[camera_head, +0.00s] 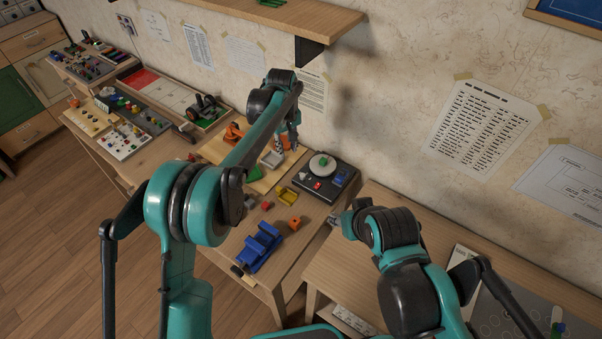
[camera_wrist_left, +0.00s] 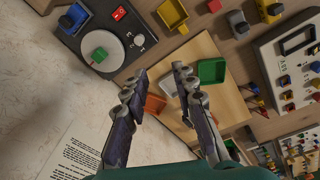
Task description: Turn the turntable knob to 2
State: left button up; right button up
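The turntable (camera_head: 343,192) is a black box against the wall on the middle table. It carries a pale round platter with a green piece (camera_head: 322,161), a red switch (camera_head: 318,185), a blue part (camera_head: 338,180) and a small pale knob (camera_head: 303,176). In the left wrist view the knob (camera_wrist_left: 138,40) shows at the upper left beside the platter (camera_wrist_left: 102,47); its setting is too small to read. My left gripper (camera_wrist_left: 160,74) is open and empty, apart from the turntable. In the head view it (camera_head: 291,137) hangs left of the turntable. My right gripper (camera_head: 338,219) is partly hidden by its arm.
Blue blocks (camera_head: 260,246), a yellow tray (camera_head: 287,195) and an orange block (camera_head: 295,223) lie in front of the turntable. A wooden board (camera_head: 262,184) with coloured parts is at its left. The wall is close behind, with a shelf (camera_head: 290,14) above.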

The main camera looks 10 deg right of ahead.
pick_arm(q)
jog(key=g, duration=0.1)
send_over(303, 175)
jog(key=shift+n, duration=0.3)
notch_tip(303, 175, down, 7)
jog(key=shift+w+f, duration=0.1)
jog(key=shift+f, duration=0.1)
notch_tip(303, 175, down, 8)
jog(key=shift+r+b, duration=0.1)
jog(key=shift+b, duration=1.05)
grip_shut()
